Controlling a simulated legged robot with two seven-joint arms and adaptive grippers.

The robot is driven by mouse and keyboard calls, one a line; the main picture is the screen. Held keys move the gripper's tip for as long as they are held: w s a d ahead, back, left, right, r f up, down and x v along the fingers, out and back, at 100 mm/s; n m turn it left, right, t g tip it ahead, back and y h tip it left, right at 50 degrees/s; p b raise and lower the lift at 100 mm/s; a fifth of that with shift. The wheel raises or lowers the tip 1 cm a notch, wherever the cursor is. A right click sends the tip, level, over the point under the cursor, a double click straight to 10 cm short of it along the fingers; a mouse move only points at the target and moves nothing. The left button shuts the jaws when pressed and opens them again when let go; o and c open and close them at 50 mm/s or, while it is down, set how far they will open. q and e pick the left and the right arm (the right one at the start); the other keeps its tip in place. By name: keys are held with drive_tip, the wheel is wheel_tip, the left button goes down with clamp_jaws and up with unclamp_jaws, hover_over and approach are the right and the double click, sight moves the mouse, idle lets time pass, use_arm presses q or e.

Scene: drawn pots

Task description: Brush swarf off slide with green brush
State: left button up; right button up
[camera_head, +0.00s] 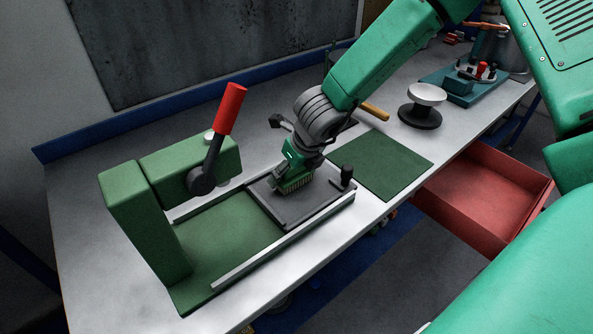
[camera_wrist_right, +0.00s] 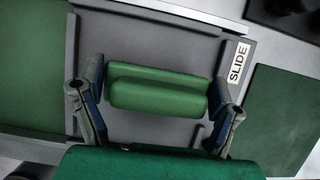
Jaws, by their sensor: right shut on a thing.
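The slide (camera_head: 313,206) is a dark grey plate on the rails of a green machine (camera_head: 215,225). It also shows in the right wrist view (camera_wrist_right: 150,38), with a white SLIDE label (camera_wrist_right: 239,62) at its edge. The green brush (camera_head: 292,180) has pale bristles pointing down at the slide. Whether the bristles touch it I cannot tell. In the right wrist view the green brush (camera_wrist_right: 160,90) lies between both fingers of my right gripper (camera_wrist_right: 158,97), which is shut on it. No swarf can be made out. My left gripper is not in view.
A red-handled lever (camera_head: 229,108) rises from the machine left of my gripper. A black knob (camera_head: 347,175) stands at the slide's right end. A green mat (camera_head: 382,164), a white-topped round stand (camera_head: 427,95) and an open red drawer (camera_head: 490,198) are to the right.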

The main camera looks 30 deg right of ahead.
drive_tip(key=shift+w+a+p, duration=0.1)
drive_tip(key=shift+w+p, duration=0.65)
drive_tip(key=shift+w, duration=0.65)
